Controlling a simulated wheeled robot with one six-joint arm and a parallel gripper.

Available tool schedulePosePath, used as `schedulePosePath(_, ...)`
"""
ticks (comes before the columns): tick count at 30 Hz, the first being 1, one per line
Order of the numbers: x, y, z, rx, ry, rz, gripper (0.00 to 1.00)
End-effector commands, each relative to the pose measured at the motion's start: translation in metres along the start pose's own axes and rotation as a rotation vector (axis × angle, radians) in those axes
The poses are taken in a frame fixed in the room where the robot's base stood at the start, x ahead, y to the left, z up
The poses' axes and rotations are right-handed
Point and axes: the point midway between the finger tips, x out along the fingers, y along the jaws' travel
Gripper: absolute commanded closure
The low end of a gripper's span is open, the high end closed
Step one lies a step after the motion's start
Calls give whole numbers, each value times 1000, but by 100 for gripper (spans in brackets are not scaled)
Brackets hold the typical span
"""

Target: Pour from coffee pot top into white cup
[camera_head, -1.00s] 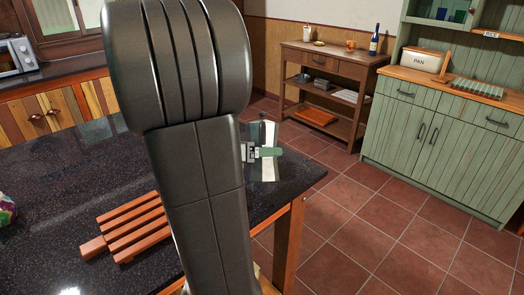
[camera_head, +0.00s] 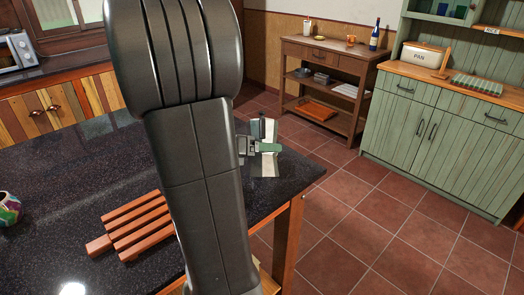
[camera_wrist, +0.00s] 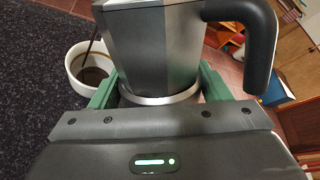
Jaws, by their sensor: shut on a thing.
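My gripper (camera_wrist: 158,90) is shut on the silver-grey coffee pot top (camera_wrist: 150,45), its green fingers on either side near the pot's rim. The pot's dark handle (camera_wrist: 262,45) is at the right in the wrist view. The white cup (camera_wrist: 72,72) stands on the dark tabletop to the left, with dark brown liquid inside. A thin dark stream comes down into the cup beside the pot. The cup is hidden there.
The dark speckled table (camera_head: 70,170) holds a wooden slatted trivet (camera_head: 145,222) and a colourful pot (camera_head: 9,208) at the left edge. The table's right edge is close to the gripper. A wooden shelf unit (camera_head: 325,60) and green cabinet (camera_head: 430,130) stand beyond the tiled floor.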

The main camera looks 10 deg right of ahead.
Motion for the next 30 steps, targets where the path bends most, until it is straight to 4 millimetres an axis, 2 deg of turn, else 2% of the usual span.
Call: schedulePosePath(30,-1,-1,-1,-100,67,0,57)
